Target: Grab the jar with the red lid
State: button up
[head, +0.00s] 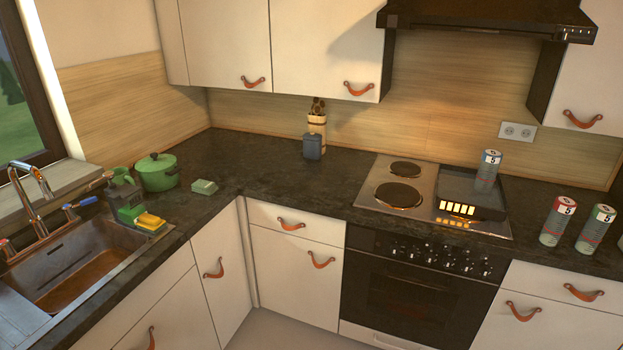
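The jar with the red lid (556,224) stands upright on the dark counter to the right of the cooktop. It has a pale label with a 5. A similar jar with a green lid (596,230) stands to its right, with a small gap between them. My gripper is not in view.
The cooktop (412,175) has two dark plates and a dark box (462,209) with glowing yellow bars. A green pot (156,172), green box (204,187) and blue-grey container (312,146) stand further left. The range hood (487,15) hangs above. The middle counter is clear.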

aim_at(563, 208)
jog(key=z, duration=0.9)
jog(key=k, duration=0.9)
jog(key=z, duration=0.25)
jog(key=i, duration=0.7)
